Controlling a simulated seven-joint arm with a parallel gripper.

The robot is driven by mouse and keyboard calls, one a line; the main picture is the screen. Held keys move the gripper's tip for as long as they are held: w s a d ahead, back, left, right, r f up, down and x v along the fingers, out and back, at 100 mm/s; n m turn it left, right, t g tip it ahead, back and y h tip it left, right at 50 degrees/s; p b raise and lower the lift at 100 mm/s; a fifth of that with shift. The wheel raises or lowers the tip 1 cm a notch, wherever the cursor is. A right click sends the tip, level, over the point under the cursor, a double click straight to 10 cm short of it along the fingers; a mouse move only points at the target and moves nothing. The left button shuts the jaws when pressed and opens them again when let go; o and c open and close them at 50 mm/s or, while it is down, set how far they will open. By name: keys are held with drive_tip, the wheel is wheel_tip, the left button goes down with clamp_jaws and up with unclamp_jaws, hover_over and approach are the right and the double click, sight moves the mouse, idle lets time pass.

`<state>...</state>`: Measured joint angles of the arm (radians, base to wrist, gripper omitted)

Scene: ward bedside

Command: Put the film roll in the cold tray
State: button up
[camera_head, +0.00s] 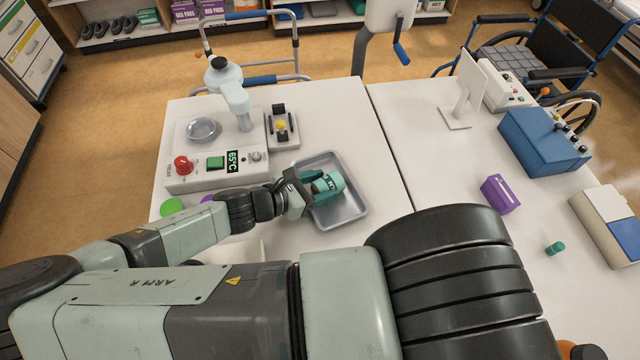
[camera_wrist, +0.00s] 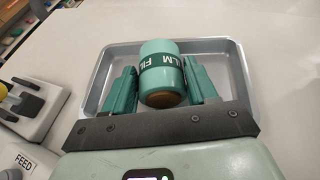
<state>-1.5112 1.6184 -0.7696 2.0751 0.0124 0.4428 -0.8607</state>
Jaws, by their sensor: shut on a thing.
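The film roll (camera_wrist: 160,68) is a teal cylinder with a dark green FILM label and a brown end. My gripper (camera_wrist: 162,78) is shut on it, with one green finger on each side. In the head view the roll (camera_head: 331,182) is in my gripper (camera_head: 322,187), over the grey metal tray (camera_head: 352,214). The tray (camera_wrist: 98,78) also shows around and behind the roll in the wrist view. I cannot tell whether the roll touches the tray's floor. My gripper and the roll hide part of the tray.
A white heater unit (camera_head: 217,165) with a red knob and 65°C display stands left of the tray. A small device (camera_head: 282,128) with a yellow part is behind it. A purple box (camera_head: 499,194), blue case (camera_head: 543,142) and small teal cylinder (camera_head: 555,248) are on the right table.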

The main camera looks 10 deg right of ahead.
drive_tip(key=o, duration=1.1)
drive_tip(key=shift+r, duration=0.1)
